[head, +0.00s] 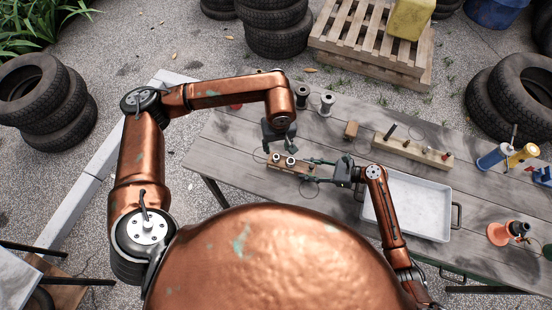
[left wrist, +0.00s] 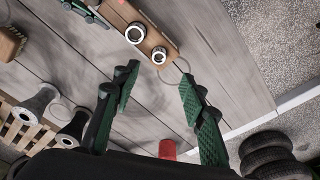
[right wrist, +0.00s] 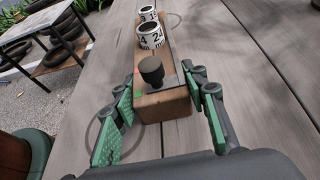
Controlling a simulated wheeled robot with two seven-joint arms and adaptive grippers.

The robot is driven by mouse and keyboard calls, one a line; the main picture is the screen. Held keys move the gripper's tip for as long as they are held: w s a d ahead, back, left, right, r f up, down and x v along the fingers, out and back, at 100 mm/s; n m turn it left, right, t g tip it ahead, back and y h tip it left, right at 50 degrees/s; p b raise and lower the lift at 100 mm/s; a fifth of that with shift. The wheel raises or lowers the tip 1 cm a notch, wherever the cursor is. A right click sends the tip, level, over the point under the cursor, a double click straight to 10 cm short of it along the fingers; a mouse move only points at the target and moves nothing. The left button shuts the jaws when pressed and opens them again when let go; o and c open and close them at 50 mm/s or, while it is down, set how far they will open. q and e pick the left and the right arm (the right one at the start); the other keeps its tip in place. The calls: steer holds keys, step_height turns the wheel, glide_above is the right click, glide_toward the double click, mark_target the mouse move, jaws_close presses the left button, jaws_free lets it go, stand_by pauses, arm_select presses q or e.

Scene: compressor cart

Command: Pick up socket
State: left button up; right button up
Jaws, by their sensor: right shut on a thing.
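Two pale ring-shaped sockets stand on a wooden block (head: 305,171). The larger socket, marked 24, shows in the right wrist view (right wrist: 151,37) and the left wrist view (left wrist: 135,33). The smaller one (right wrist: 148,14) stands behind it, also in the left wrist view (left wrist: 159,56). A dark knob (right wrist: 151,70) sits on the block's near end. My right gripper (right wrist: 163,88) is shut on the block's end, fingers along its sides. My left gripper (head: 280,143) is open and empty, just behind the sockets in the head view; its spread fingers show in the left wrist view (left wrist: 158,90).
A white tray (head: 408,207) lies right of my right gripper. Two spools (head: 302,95) and a small brown block (head: 351,129) stand behind the sockets. A longer wooden rack (head: 412,150) and bottles (head: 494,156) are farther right. A red thing (left wrist: 167,149) is near my left gripper.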

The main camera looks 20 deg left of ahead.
arm_select(q)
glide_above(276, 157)
steer(key=s, duration=0.1)
step_height(276, 157, down, 5)
steer(key=shift+w+f, duration=0.15)
steer(key=shift+f, duration=0.8)
steer(key=shift+w+f, duration=0.2)
steer(key=shift+f, duration=0.8)
steer(key=shift+w+f, duration=0.15)
steer(key=shift+f, duration=0.8)
steer(key=shift+c, duration=0.4)
jaws_close()
